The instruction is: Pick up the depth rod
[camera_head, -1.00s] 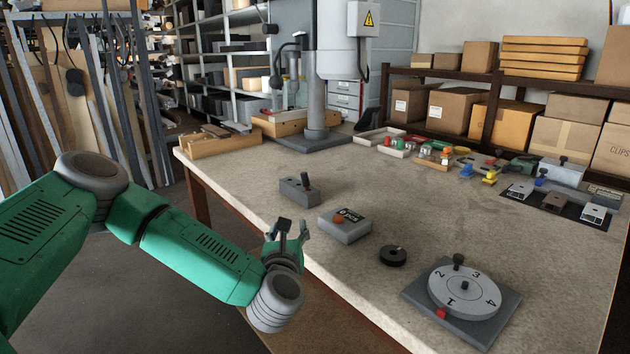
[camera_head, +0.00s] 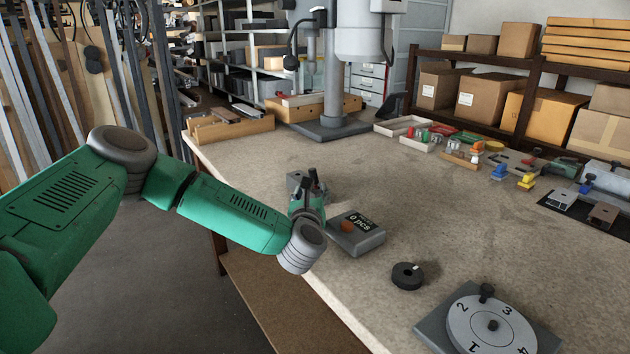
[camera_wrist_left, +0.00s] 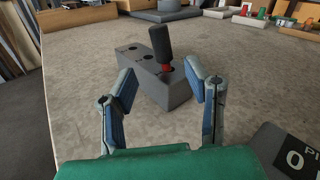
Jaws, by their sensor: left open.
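The depth rod appears to be the black-handled pin with a red collar (camera_wrist_left: 160,42) in the left wrist view. It stands tilted in one end of a grey block (camera_wrist_left: 150,84) with several holes in its top. My left gripper (camera_wrist_left: 160,74) is open, its blue-grey fingers on either side of the rod's line of view and apart from it. In the head view my left gripper (camera_head: 311,186) is at the table's near-left edge, in front of the grey block (camera_head: 293,180), and partly hides block and rod. My right gripper is out of view.
A grey counter box (camera_head: 365,239) reading "0 pcs" stands just right of my gripper. A black ring (camera_head: 407,276) and a numbered dial (camera_head: 480,335) lie farther right. A drill press (camera_head: 332,110) and wooden trays stand behind. The middle of the table is clear.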

